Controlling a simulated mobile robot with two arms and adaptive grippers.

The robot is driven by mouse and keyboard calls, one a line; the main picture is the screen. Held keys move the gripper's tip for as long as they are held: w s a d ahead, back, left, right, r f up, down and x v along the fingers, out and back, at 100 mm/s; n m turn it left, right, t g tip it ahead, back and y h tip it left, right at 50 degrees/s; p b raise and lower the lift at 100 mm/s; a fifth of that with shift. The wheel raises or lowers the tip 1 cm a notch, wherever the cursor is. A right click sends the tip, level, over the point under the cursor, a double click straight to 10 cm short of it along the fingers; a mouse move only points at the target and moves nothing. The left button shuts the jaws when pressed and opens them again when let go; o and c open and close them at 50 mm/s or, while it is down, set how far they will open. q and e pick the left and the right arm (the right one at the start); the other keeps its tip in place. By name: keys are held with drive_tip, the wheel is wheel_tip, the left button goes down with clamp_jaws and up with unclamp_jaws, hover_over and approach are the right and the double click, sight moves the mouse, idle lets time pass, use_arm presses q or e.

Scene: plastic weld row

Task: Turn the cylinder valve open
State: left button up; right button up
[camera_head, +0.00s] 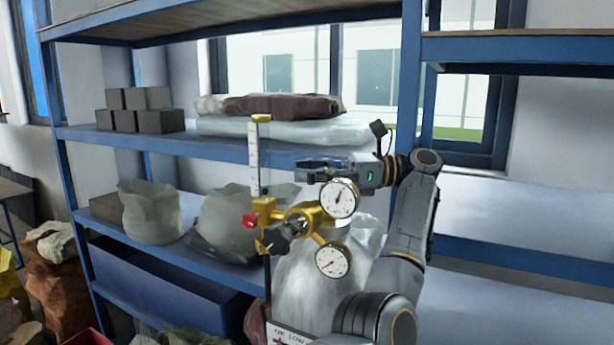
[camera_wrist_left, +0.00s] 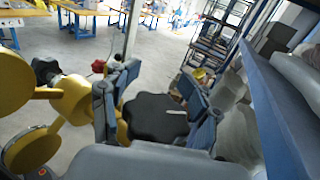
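My left gripper (camera_head: 304,171) is level, with its fingers toward the left, just above the brass regulator (camera_head: 300,214) and its upper gauge (camera_head: 341,198). In the left wrist view, a black lobed knob (camera_wrist_left: 157,117), apparently the cylinder valve's handwheel, lies between the spread fingers (camera_wrist_left: 158,80). One finger is on each side of it; whether they touch it I cannot tell. I cannot make out this knob in the head view. The pale cylinder (camera_head: 305,285) stands below the regulator. A lower gauge (camera_head: 332,260) and a dark regulator knob (camera_head: 285,236) also show. My right gripper is not in view.
A clear flow tube (camera_head: 254,160) rises left of the regulator, with a red knob (camera_head: 250,220) below it. Blue shelving (camera_head: 170,140) with grey blocks (camera_head: 146,120) and bags (camera_head: 150,212) stands close behind. The wrist view shows open floor (camera_wrist_left: 65,40) beyond.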

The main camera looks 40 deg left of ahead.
sight(329, 173)
use_arm(q)
wheel_tip(329, 173, up, 9)
idle(0.3)
drive_tip(key=shift+o, duration=0.5)
drive_tip(key=d+f+m+t+b, duration=0.1)
drive_tip(key=f+b, duration=0.1)
drive_tip(key=w+d+f+m+t+y+b, duration=0.1)
drive_tip(key=f+t+b, duration=0.1)
drive_tip(key=b, duration=0.1)
drive_tip(key=d+f+m+t+y+b, duration=0.1)
drive_tip(key=d+f+b, duration=0.1)
drive_tip(key=shift+w+f+m+b, duration=0.25)
drive_tip(key=shift+w+m+b, duration=0.05)
drive_tip(key=shift+b, duration=0.1)
drive_tip(key=w+d+f+m+t+y+b, duration=0.1)
drive_tip(key=d+f+m+t+y+b, duration=0.3)
drive_tip(key=d+t+b, duration=0.4)
drive_tip(key=shift+m+t+h, duration=0.3)
drive_tip(key=shift+m, duration=0.4)
drive_tip(key=a+p, duration=0.4)
drive_tip(key=a, duration=0.9)
drive_tip(key=shift+w+r, duration=0.1)
